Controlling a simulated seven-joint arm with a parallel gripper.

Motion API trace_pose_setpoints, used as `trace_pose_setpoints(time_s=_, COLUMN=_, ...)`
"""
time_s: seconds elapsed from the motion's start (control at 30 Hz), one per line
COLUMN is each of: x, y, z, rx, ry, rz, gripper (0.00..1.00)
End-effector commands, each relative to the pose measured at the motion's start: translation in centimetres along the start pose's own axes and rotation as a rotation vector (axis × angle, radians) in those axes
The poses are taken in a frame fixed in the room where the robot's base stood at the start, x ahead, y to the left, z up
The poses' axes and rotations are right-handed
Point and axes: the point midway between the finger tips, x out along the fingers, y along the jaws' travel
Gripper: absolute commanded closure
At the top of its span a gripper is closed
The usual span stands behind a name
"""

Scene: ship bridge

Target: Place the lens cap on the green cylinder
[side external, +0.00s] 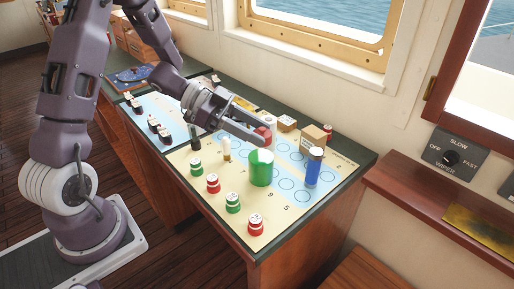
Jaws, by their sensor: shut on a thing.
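The green cylinder (261,168) stands upright on the chart-like mat (258,215), near the front middle of the console. My gripper (262,129) is above the console, behind the green cylinder in the picture and apart from it. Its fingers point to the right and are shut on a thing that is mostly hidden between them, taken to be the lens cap. I cannot make out the lens cap lying anywhere on the mat. The top of the green cylinder looks bare.
A blue cylinder (313,168) stands right of the green one. Red and green capped pieces (213,183) line the mat's front. A red block (263,134) shows by my fingertips. A cardboard box (312,138) stands behind. A black upright piece (194,137) is at left.

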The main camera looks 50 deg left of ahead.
Motion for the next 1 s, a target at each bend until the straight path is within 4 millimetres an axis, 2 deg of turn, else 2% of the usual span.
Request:
trace_pose_setpoints(time_s=0.1, x=1.1, y=0.0, z=2.4, rx=-0.008, ry=-0.001, rz=0.001, gripper=0.98)
trace_pose_setpoints(time_s=0.2, x=1.8, y=0.0, z=3.7, rx=-0.004, ry=-0.001, rz=0.000, gripper=0.98)
trace_pose_setpoints(time_s=0.6, x=2.1, y=-0.1, z=4.3, rx=-0.001, ry=-0.001, rz=-0.002, gripper=0.98)
trace_pose_setpoints(time_s=0.63, x=2.1, y=-0.1, z=4.3, rx=0.000, ry=-0.001, rz=-0.003, gripper=0.57)
trace_pose_setpoints(time_s=0.7, x=2.0, y=-0.1, z=4.2, rx=0.000, ry=-0.001, rz=-0.003, gripper=0.43)
trace_pose_setpoints(time_s=0.73, x=2.0, y=-0.1, z=4.2, rx=0.000, ry=-0.001, rz=-0.003, gripper=0.39)
trace_pose_setpoints(time_s=1.0, x=2.0, y=-0.1, z=4.2, rx=0.000, ry=-0.001, rz=-0.003, gripper=0.39)
